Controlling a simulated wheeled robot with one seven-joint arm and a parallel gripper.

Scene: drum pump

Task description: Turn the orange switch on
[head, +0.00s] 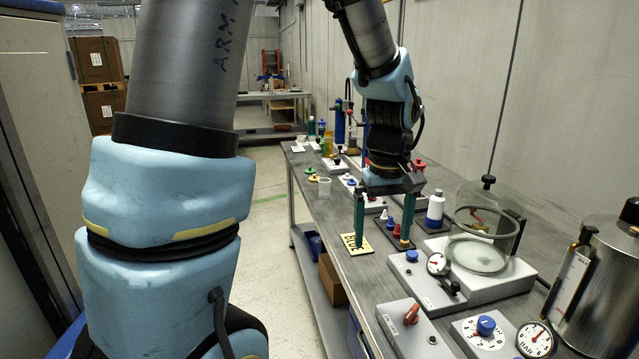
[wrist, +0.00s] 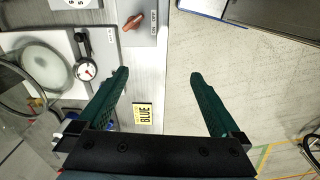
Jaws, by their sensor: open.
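The orange switch (head: 411,314) is a rotary handle on a pale box (head: 405,335) near the table's front edge in the head view.
A yellow BLUE card (head: 356,244) lies on the table (head: 362,275) by the left finger. A box with a blue button and gauge (head: 428,283), a blue dial box (head: 486,328), a glass chamber (head: 485,225) and a metal tank (head: 590,285) stand nearby. Floor lies left of the table.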

